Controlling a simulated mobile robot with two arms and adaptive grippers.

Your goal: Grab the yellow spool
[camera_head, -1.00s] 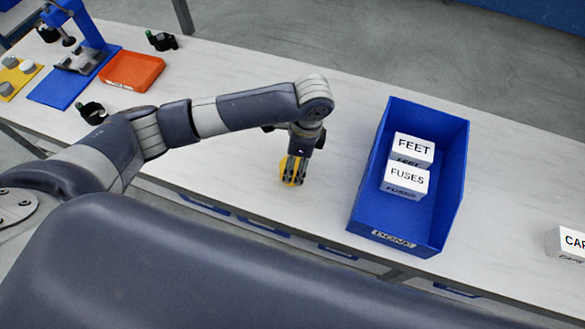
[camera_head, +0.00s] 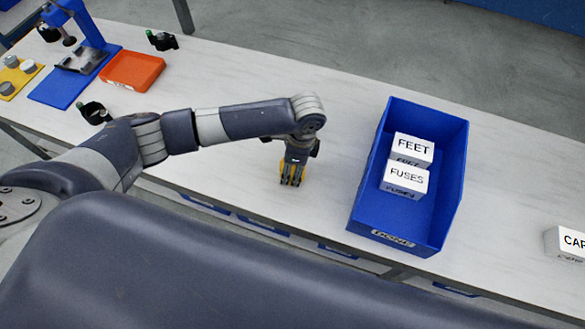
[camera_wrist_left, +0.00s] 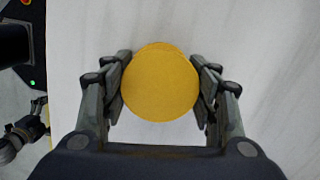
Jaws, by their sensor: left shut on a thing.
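The yellow spool (camera_head: 293,171) is on the white bench between the fingers of my left gripper (camera_head: 292,178), mostly covered by them in the head view. In the left wrist view the spool (camera_wrist_left: 160,82) shows as a round yellow disc from above. The fingers of my left gripper (camera_wrist_left: 161,88) press on it from both sides, so the gripper is shut on it. Whether it touches the bench or is slightly lifted, I cannot tell. My right gripper is not in view.
A blue bin (camera_head: 450,190) with two white boxes, FEET (camera_head: 413,148) and FUSES (camera_head: 404,178), stands to the right. A white box (camera_head: 566,243) is at the far right. An orange tray (camera_head: 131,71) and a blue press (camera_head: 88,32) are at the left. The bench between is clear.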

